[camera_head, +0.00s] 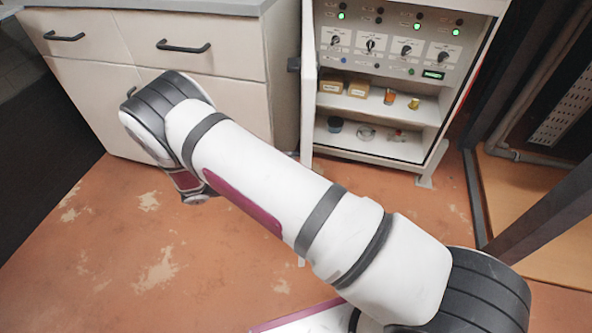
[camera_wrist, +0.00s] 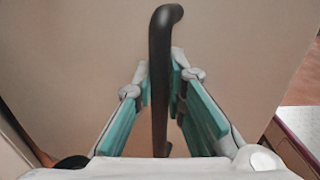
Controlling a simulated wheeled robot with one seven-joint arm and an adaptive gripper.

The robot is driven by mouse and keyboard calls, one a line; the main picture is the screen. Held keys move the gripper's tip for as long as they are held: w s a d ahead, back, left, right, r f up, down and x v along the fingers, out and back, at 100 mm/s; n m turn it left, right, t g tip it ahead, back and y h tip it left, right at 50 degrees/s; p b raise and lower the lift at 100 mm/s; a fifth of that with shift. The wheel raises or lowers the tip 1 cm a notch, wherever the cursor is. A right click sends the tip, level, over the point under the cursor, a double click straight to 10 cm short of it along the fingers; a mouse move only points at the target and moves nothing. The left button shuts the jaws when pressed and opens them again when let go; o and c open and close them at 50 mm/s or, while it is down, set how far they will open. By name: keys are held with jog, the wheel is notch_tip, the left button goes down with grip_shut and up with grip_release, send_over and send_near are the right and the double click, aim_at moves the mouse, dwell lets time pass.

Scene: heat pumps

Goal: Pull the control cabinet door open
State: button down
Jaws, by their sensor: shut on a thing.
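The control cabinet (camera_head: 430,165) stands open at the upper right of the head view. Its lit panel and shelves show. A narrow pale upright strip (camera_head: 308,90) at its left side looks like the door seen nearly edge-on. In the wrist view, my gripper (camera_wrist: 161,75) is shut on an upright black bar handle (camera_wrist: 165,20). The handle is fixed to a flat beige panel (camera_wrist: 90,50), which fits the door's face. In the head view my arm hides the gripper and the gripped handle.
A beige drawer unit (camera_head: 235,55) with black handles stands left of the cabinet, close behind my arm. Dark metal posts (camera_head: 475,200) stand on the right. The worn orange floor (camera_head: 110,255) is clear at the lower left.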

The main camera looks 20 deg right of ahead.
jog(key=shift+a, duration=0.6)
jog(key=c, duration=1.6)
grip_release()
jog(key=shift+c, duration=0.2)
jog(key=shift+w, duration=0.1)
jog(key=a, duration=1.2)
jog(key=shift+w, duration=0.1)
